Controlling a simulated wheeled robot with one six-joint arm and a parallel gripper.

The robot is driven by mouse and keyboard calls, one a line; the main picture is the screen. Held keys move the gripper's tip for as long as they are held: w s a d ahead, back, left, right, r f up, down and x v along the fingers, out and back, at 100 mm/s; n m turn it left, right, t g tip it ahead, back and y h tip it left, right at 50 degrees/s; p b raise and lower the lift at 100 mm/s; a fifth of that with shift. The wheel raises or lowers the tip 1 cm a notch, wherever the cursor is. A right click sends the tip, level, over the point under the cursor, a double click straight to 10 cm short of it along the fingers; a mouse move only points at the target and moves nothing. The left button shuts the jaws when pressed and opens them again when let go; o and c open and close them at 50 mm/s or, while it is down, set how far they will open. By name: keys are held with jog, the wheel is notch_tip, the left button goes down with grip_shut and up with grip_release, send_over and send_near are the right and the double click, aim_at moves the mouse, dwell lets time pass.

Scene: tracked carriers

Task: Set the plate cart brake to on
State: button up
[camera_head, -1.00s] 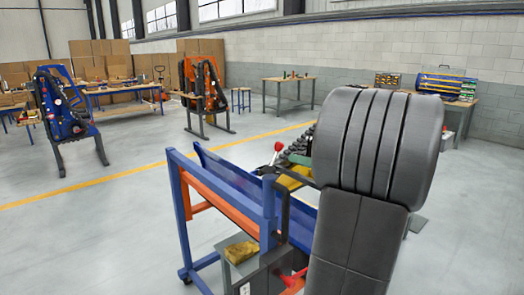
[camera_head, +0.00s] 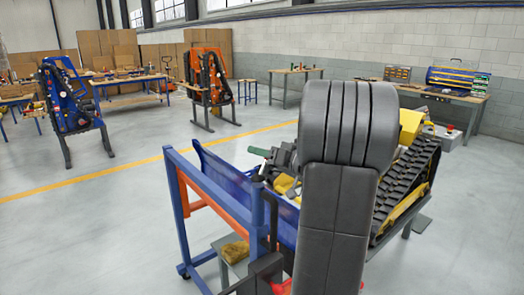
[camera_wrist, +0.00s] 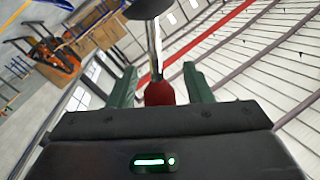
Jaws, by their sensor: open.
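The blue and orange plate cart (camera_head: 173,205) stands in front of me in the head view, partly hidden by my arm. In the wrist view my gripper (camera_wrist: 159,74) is open, with a green finger on each side of a red grip (camera_wrist: 158,93). A bright metal rod (camera_wrist: 155,50) runs from the red grip to a dark rounded end (camera_wrist: 147,8) at the top edge. I cannot tell whether the fingers touch the grip.
A tracked carrier with black tracks (camera_head: 408,188) and yellow parts stands right behind my arm. A blue machine (camera_head: 72,108) and an orange one (camera_head: 208,83) stand farther back. A workbench (camera_head: 450,95) is along the right wall.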

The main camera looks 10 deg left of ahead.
jog(key=shift+c, duration=0.4)
grip_shut()
jog(key=shift+s+a+f+b, duration=0.1)
jog(key=shift+f+b, duration=0.05)
jog(key=shift+b, duration=0.75)
jog(key=s+a+n+h+b, duration=0.3)
jog(key=n+b, duration=0.6)
jog(key=b, duration=1.4)
jog(key=s+a, duration=0.1)
jog(key=s, duration=0.1)
jog(key=shift+s+a+f+n+t+h, duration=0.2)
jog(key=shift+s+n+t+h, duration=0.1)
jog(key=shift+n+t, duration=0.1)
